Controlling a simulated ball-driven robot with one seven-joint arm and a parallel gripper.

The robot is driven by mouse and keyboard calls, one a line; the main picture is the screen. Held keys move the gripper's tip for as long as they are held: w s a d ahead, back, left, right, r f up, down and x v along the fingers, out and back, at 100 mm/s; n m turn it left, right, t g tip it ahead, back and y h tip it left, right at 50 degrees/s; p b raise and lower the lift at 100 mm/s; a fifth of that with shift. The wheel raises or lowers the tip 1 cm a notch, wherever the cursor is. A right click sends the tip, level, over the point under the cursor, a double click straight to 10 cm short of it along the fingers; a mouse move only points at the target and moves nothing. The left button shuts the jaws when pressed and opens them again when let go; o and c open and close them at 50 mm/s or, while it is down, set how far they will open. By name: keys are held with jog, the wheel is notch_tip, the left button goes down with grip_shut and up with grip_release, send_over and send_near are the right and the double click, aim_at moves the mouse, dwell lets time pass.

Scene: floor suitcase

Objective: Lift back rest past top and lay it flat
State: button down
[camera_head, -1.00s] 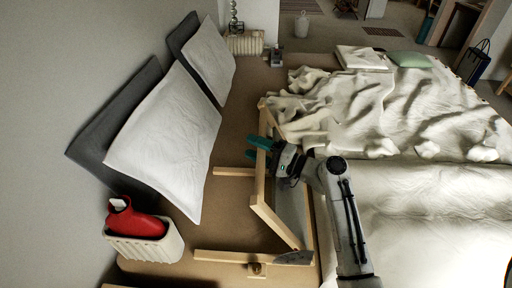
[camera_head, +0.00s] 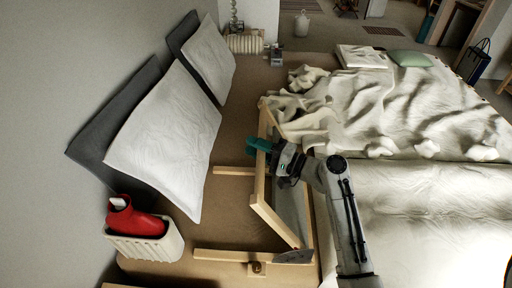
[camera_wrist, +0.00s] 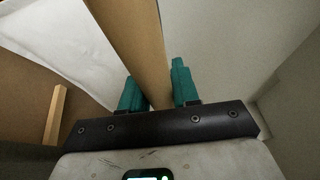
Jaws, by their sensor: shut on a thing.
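The back rest (camera_head: 259,190) is a pale wooden frame with a grey panel, tilted up from the wooden base in the head view. My gripper (camera_head: 262,148) has teal fingers around the long upper bar of this frame, near its middle. In the wrist view, the wooden bar (camera_wrist: 136,40) runs between the teal fingertips of my gripper (camera_wrist: 158,92), which is shut on it. The panel's underside and the hinge at its far end are partly hidden by my arm.
White pillows (camera_head: 168,135) and grey cushions (camera_head: 112,110) lean on the wall at left. A ribbed white bin (camera_head: 145,242) with a red object (camera_head: 135,218) stands at lower left. The rumpled bed (camera_head: 400,115) fills the right. A wooden bar (camera_head: 225,256) lies below the frame.

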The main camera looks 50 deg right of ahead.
jog(key=s+d+r+m+t+b, duration=0.2)
jog(key=s+d+r+t+b, duration=0.1)
jog(key=s+d, duration=0.4)
jog(key=shift+s+r+t+b, duration=0.3)
jog(key=shift+s+r+b, duration=0.2)
jog(key=shift+s+b, duration=0.6)
jog(key=shift+d, duration=0.1)
jog(key=c, duration=0.9)
grip_release()
jog(key=b+v, duration=0.2)
jog(key=v, duration=0.8)
jog(key=shift+s+d+f, duration=0.1)
jog(key=shift+s, duration=0.3)
